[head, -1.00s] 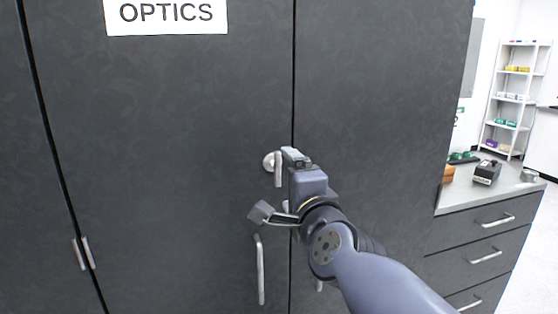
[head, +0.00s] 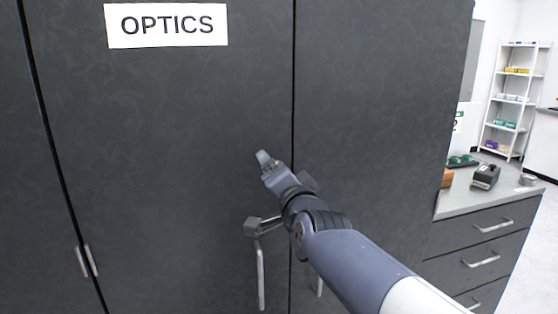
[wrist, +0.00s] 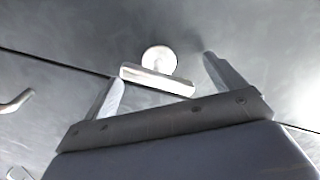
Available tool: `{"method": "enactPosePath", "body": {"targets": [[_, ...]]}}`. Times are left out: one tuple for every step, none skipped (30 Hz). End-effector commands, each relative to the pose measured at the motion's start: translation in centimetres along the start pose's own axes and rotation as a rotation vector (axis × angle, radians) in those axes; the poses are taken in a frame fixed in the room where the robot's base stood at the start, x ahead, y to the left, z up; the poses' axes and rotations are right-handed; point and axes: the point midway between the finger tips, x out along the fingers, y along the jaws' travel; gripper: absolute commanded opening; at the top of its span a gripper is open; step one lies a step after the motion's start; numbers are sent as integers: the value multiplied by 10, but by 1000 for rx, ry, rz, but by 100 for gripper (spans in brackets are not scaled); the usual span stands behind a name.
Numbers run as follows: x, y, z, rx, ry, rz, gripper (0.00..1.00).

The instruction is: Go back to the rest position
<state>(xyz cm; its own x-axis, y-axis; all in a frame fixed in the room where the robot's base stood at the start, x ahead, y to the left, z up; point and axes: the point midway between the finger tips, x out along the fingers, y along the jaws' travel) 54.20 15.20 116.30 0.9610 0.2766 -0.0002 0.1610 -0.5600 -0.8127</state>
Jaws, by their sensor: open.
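My gripper (head: 268,166) is in front of the dark cabinet doors (head: 180,130), beside the seam between them, tilted up and to the left in the head view. In the wrist view its two fingers (wrist: 165,88) stand wide apart with nothing held. A pale turn handle with a round base (wrist: 158,60) and a short bar shows beyond and between the fingers. The bar lies roughly along the door seam. I cannot tell the exact gap between fingers and handle. In the head view the arm hides the handle.
A white OPTICS sign (head: 166,25) is on the left door. Long pull handles (head: 261,277) stand out below my gripper. At right a drawer counter (head: 478,200) carries small items, including a black device (head: 486,176). A white shelf (head: 513,100) stands farther back.

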Motion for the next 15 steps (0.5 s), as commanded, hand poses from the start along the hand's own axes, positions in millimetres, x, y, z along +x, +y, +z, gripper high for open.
{"method": "enactPosePath", "body": {"targets": [[0,-4,-3,-44,-2,2,90],[0,-5,-3,-72,-2,1,90],[0,-5,-3,-104,-2,1,90],[0,-5,-3,-129,-2,2,90],[0,-5,-2,-152,-2,2,90],[0,-5,-3,-183,-2,1,90],[0,-5,-2,-205,-2,2,90],[0,-5,-2,-228,-3,2,90],[0,-5,-2,-257,-2,2,90],[0,-5,-2,-277,-2,2,90],[0,-5,-2,-298,-3,2,90],[0,-6,-2,-326,-2,1,90],[0,-6,-2,-347,-2,1,90],[0,-6,-2,-366,-3,1,90],[0,-6,-2,-393,-2,1,90]]}}
